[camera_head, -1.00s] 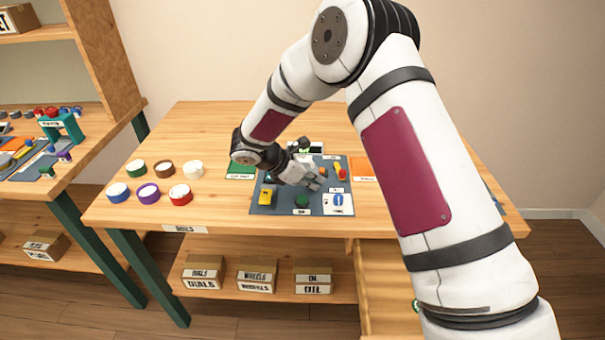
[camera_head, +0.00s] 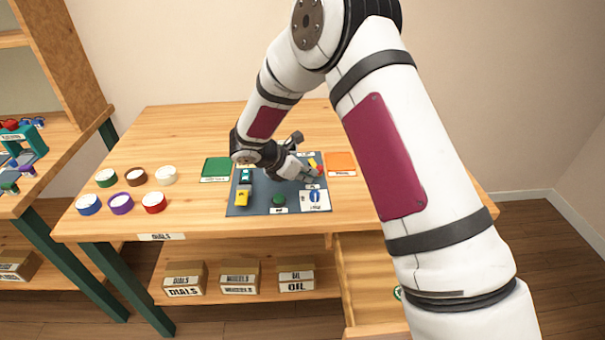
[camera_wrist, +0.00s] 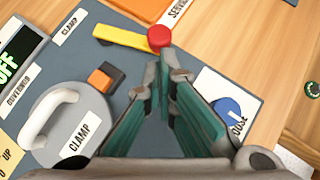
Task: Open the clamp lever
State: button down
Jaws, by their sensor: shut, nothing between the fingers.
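The clamp lever is a yellow bar (camera_wrist: 122,37) with a red ball knob (camera_wrist: 159,37), next to a label reading CLAMP, in the wrist view. In the head view its yellow and red (camera_head: 316,168) show at the board's upper right. My gripper (camera_wrist: 166,62) is shut and empty, its fingertips just below the red knob in the wrist picture. I cannot tell whether they touch it. In the head view my gripper (camera_head: 311,175) is beside the lever and partly hides it. A grey disc (camera_wrist: 85,125) with a white handle and a CLAMP label is to the left.
The dark board (camera_head: 258,205) also carries an orange-and-black switch (camera_wrist: 104,77), a display reading OFF (camera_wrist: 18,52) and a blue dial (camera_wrist: 228,108). Several coloured round dials (camera_head: 121,203) stand on the left of the table. An open drawer (camera_head: 362,275) is below at the right.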

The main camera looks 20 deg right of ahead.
jog(key=shift+s+d, duration=0.25)
jog(key=shift+d, duration=0.3)
jog(key=shift+a, duration=0.1)
